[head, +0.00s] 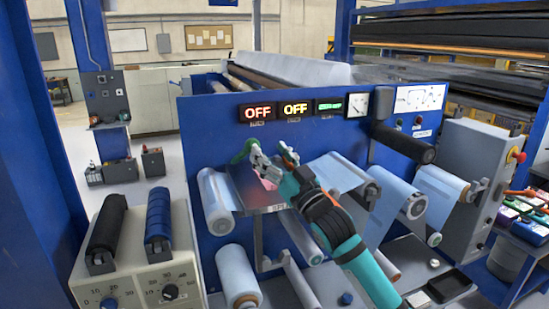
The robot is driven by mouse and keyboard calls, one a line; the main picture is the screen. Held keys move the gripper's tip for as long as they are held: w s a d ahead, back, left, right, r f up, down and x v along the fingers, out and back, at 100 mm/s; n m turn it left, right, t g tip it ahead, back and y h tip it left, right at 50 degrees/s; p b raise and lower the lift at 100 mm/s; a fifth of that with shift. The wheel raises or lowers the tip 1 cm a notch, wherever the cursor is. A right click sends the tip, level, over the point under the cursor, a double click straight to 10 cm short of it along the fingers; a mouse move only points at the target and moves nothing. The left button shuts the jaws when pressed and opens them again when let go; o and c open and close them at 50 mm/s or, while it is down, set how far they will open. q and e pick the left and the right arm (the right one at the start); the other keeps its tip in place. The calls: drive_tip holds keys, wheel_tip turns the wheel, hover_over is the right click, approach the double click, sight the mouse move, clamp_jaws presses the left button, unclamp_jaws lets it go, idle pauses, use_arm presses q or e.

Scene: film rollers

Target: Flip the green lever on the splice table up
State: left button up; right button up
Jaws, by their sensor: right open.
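The splice table (238,192) is a dark plate with a light front edge, fixed to the blue panel in the middle of the head view. The green lever (240,153) shows at the table's back left, close to the panel. My right gripper (272,156) is above the table with its fingers spread and nothing seen between them. Its left finger overlaps the lever's right end in the picture. I cannot tell if they touch. The gripper and its teal arm hide part of the table. My left gripper is not in view.
The blue panel (213,115) carries two OFF displays, a green display and a gauge (357,103). Film rollers (216,203) stick out on both sides of the table. A control box (140,260) with two small rollers stands at front left, and a grey cabinet (459,170) at right.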

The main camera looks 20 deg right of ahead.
drive_tip(key=shift+s+d+f, duration=0.1)
drive_tip(key=shift+s+f, duration=0.15)
drive_tip(key=shift+s, duration=0.3)
